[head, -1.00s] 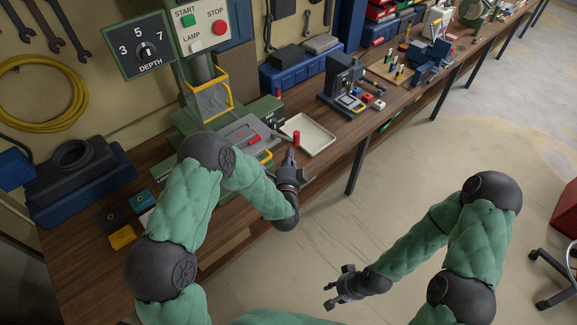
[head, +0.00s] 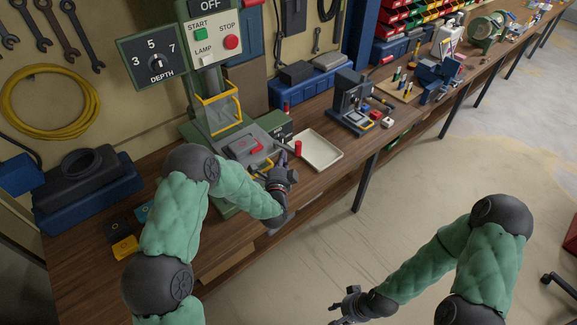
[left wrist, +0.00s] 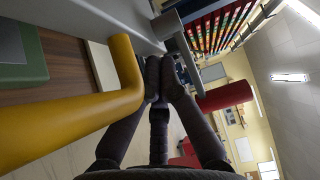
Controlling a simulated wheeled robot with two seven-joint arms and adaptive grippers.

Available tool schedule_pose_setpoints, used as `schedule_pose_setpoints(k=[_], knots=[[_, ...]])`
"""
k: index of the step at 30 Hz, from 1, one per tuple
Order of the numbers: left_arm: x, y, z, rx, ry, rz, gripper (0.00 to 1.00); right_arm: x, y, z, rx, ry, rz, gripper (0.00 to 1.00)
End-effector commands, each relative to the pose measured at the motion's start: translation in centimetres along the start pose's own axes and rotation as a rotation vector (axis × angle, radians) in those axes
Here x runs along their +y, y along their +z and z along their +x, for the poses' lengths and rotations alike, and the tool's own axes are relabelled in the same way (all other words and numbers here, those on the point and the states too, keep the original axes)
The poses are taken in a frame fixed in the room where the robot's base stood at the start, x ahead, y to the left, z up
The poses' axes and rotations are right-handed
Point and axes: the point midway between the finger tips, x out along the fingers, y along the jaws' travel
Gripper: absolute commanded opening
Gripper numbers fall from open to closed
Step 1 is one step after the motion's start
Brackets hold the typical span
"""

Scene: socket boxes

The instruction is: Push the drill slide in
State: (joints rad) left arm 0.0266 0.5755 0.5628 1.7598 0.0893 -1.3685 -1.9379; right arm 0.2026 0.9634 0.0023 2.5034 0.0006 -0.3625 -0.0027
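The drill slide (head: 241,145) is a grey plate with a red part on it, on the green drill machine below a yellow-framed guard (head: 220,112). Its yellow handle (head: 262,169) sticks out at the front and fills the left of the left wrist view (left wrist: 125,70). My left gripper (head: 281,158) is beside the handle, on its right. In the left wrist view its fingertips (left wrist: 162,68) are together, with no object seen between them; the handle is outside them. Whether they touch it I cannot tell. My right gripper (head: 340,303) is open and empty over the floor.
A red cylindrical knob (head: 298,148) is close to my left gripper, beside a cream tray (head: 322,150). The panel with buttons and depth dial (head: 157,64) is above. A small press (head: 349,98) stands further right.

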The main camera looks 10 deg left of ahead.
Motion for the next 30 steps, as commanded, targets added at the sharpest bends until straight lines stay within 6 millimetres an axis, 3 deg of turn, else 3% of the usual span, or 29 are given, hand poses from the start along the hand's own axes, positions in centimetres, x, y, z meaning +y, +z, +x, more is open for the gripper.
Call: schedule_pose_setpoints(k=[3, 12, 18, 30], knots=[[0.3, 2.4, 2.2, -0.008, -0.006, 0.0, 0.0, 0.7, -0.1, 1.9, -0.001, 0.0, 0.0, 0.4], [0.2, 6.6, 6.4, -0.005, -0.005, 0.001, 0.0, 1.6, -0.1, 4.6, -0.001, 0.0, 0.0, 0.4], [0.0, 7.5, 7.3, -0.002, -0.001, 0.002, 0.0, 1.8, -0.2, 5.0, 0.0, 0.0, 0.0, 0.4], [-0.1, 7.5, 7.4, -0.002, -0.001, 0.002, 0.0, 1.8, -0.2, 5.0, 0.0, 0.0, 0.0, 0.4]])
